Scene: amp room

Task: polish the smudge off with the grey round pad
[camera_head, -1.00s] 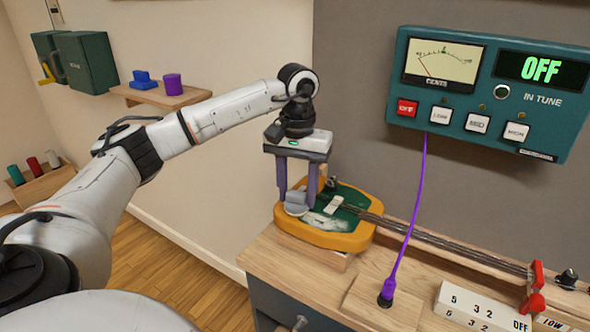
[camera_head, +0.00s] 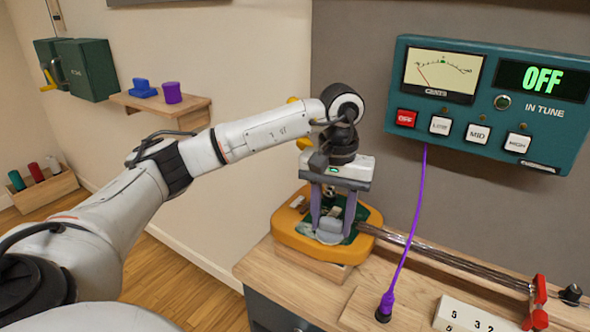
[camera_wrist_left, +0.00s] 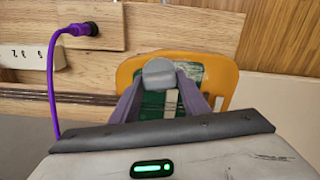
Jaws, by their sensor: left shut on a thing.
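My left gripper (camera_head: 331,221) is shut on the grey round pad (camera_head: 329,232) and holds it over the green plate of the orange-yellow instrument body (camera_head: 287,238). In the left wrist view the pad (camera_wrist_left: 160,72) sits between the purple-grey fingers, over the green plate (camera_wrist_left: 153,103). The pale smudge is mostly hidden behind the pad and fingers; a pale patch shows beside the pad in the wrist view (camera_wrist_left: 192,69). I cannot tell whether the pad touches the plate. My right gripper is not in view.
The neck with strings (camera_head: 440,262) runs right to a red clamp (camera_head: 537,300). A purple cable (camera_head: 409,240) hangs from the teal tuner (camera_head: 480,100), which reads OFF, to a socket on the bench (camera_head: 255,262). A shelf (camera_head: 160,106) holds a blue and a purple block.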

